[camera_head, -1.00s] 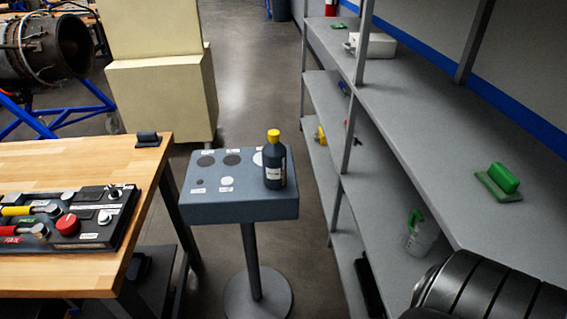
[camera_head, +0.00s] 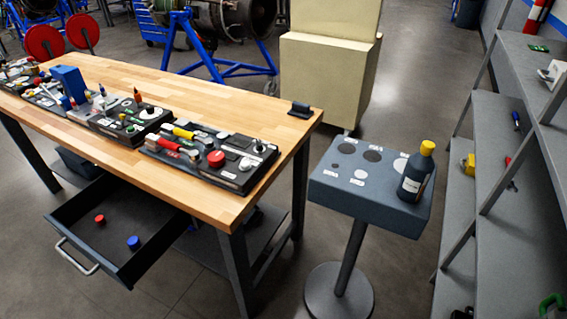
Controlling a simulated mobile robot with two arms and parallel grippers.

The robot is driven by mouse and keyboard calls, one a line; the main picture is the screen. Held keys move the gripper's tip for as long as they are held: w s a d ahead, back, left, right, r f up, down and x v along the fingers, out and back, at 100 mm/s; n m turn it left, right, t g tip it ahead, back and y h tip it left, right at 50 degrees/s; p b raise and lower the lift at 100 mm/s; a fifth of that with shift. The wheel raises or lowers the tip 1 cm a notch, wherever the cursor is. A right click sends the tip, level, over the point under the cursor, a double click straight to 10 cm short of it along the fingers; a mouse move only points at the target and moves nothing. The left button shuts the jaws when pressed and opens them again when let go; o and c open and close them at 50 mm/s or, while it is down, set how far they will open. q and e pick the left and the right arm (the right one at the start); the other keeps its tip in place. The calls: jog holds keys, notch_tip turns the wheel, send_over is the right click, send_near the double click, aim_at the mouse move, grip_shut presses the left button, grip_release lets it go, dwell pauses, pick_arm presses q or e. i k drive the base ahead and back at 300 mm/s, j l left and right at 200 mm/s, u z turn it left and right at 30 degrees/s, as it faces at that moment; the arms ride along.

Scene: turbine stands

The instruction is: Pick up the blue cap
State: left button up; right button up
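A small blue cap (camera_head: 134,242) lies in the open drawer (camera_head: 150,262) under the wooden workbench, towards the drawer's right front. A red cap (camera_head: 100,219) lies in the same drawer, to the left of the blue one and apart from it. Neither of my grippers shows in the head view.
The workbench (camera_head: 140,84) carries several black panels with switches and tools. A grey stand (camera_head: 330,192) with a dark yellow-capped bottle (camera_head: 416,172) is right of it. Grey shelves (camera_head: 500,240) line the right side. Floor is clear in front of the drawer.

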aim_at(133, 242)
jog(key=u, duration=1.35)
jog(key=i+l+u, duration=0.2)
jog(key=u, duration=0.2)
